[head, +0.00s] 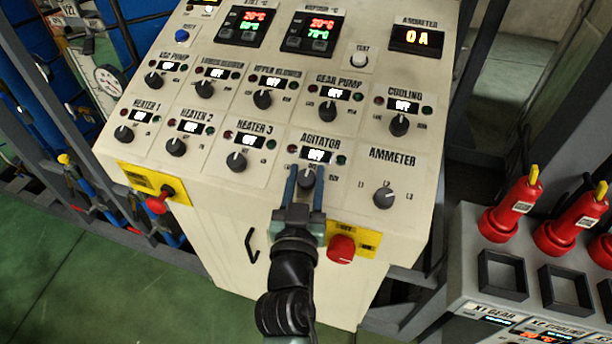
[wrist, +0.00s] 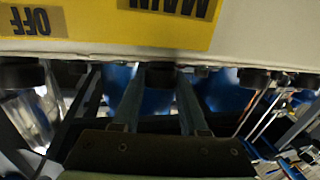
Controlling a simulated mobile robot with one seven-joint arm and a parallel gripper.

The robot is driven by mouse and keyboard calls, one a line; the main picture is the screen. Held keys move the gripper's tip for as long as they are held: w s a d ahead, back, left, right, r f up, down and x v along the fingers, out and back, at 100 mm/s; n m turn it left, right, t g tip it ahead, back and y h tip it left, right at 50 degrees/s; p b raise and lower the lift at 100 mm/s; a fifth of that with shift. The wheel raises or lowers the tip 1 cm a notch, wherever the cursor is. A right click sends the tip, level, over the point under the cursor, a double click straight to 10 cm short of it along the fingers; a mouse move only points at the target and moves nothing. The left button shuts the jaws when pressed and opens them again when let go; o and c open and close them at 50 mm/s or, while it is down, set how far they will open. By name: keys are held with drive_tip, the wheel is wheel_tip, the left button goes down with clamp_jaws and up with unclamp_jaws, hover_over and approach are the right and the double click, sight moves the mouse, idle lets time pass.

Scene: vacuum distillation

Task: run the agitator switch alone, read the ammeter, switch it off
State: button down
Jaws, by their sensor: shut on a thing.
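The agitator switch (head: 306,179) is a black rotary knob on the lower row of the cream control panel, under a small display that appears to read OFF. My gripper (head: 305,184) is at this knob, with its two blue fingers shut on its sides. The knob is partly hidden between the fingers. The ammeter display (head: 417,39) at the top right of the panel reads 0 A in orange. The ammeter selector knob (head: 383,196) is to the right of my gripper. In the wrist view my fingers (wrist: 157,100) reach toward a dark knob at the panel's edge.
A red knob (head: 341,249) on a yellow plate is just right of my wrist. A red-handled switch (head: 158,203) is at lower left. Heater 3 knob (head: 236,161) is close on the left. Red plugs (head: 513,208) stand on a grey box at right.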

drive_tip(key=b, duration=0.2)
drive_tip(key=shift+a+f+m+h+b, duration=0.1)
drive_tip(key=shift+f+m+h+b, duration=0.2)
drive_tip(key=shift+b, duration=0.05)
drive_tip(key=m+h+b, duration=0.1)
drive_tip(key=b, duration=0.3)
drive_tip(key=shift+f+h+b, duration=0.15)
drive_tip(key=shift+h+b, duration=0.15)
drive_tip(key=shift+b, duration=0.1)
drive_tip(key=m+g+h+b, duration=0.2)
drive_tip(key=m+h+b, duration=0.2)
drive_tip(key=b, duration=0.4)
drive_tip(key=shift+a, duration=0.1)
drive_tip(key=m+g+h+b, duration=0.1)
drive_tip(key=m+b, duration=0.1)
drive_tip(key=m+g+h+b, duration=0.2)
drive_tip(key=b, duration=0.1)
drive_tip(key=shift+w+r+m+h, duration=0.1)
drive_tip(key=shift+r+m+h, duration=0.1)
drive_tip(key=shift+m+h, duration=0.1)
drive_tip(key=shift+r+m+g+h+b, duration=0.1)
drive_tip(key=shift+m+g+h+b, duration=0.7)
drive_tip(key=shift+m+g, duration=0.45)
drive_tip(key=shift+r+m+g+h+b, duration=0.1)
drive_tip(key=shift+m+g+h+b, duration=0.5)
drive_tip(key=shift+m+g+b, duration=0.45)
drive_tip(key=shift+g, duration=0.3)
drive_tip(key=shift+c, duration=2.2)
unclamp_jaws()
